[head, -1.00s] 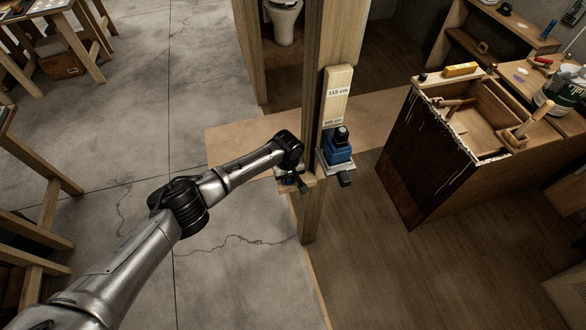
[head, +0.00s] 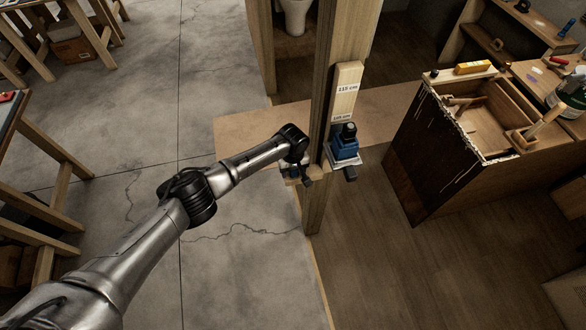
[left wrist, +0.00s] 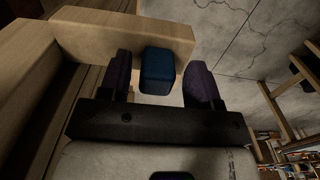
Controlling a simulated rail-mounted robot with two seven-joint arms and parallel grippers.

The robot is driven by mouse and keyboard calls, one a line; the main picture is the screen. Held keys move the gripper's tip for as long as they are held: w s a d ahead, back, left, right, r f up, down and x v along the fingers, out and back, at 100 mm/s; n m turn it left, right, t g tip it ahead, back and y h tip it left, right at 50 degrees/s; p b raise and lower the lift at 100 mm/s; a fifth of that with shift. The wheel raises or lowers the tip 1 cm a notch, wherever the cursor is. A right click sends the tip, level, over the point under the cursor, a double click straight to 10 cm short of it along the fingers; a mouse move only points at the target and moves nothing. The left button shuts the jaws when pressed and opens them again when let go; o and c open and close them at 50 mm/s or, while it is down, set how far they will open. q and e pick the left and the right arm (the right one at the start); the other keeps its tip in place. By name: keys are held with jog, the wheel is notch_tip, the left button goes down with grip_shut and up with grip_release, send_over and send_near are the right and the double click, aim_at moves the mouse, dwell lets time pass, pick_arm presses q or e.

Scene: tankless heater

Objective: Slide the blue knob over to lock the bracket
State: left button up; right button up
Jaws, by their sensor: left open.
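The blue knob (left wrist: 157,72) shows in the left wrist view as a dark blue rounded block beside a wooden ledge. My left gripper (left wrist: 160,78) is open, with one finger on each side of the knob. A small gap shows on the left and a wider one on the right. In the head view my left gripper (head: 302,178) is at the left side of the wooden post (head: 317,100), where it hides the knob. A blue device (head: 345,146) sits on the bracket (head: 343,163) on the post's right side. My right gripper is not in view.
A light wooden strip marked "115 cm" (head: 346,90) stands on the post above the blue device. A wooden cabinet (head: 420,165) with an open top drawer stands to the right. Sawhorse legs (head: 50,145) are at the left. The floor around the post is clear.

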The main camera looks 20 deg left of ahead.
pick_arm(q)
notch_tip(320, 180, up, 14)
jog(key=p, duration=0.1)
jog(key=shift+p, duration=0.4)
dwell(0.4)
jog(key=shift+f, duration=0.1)
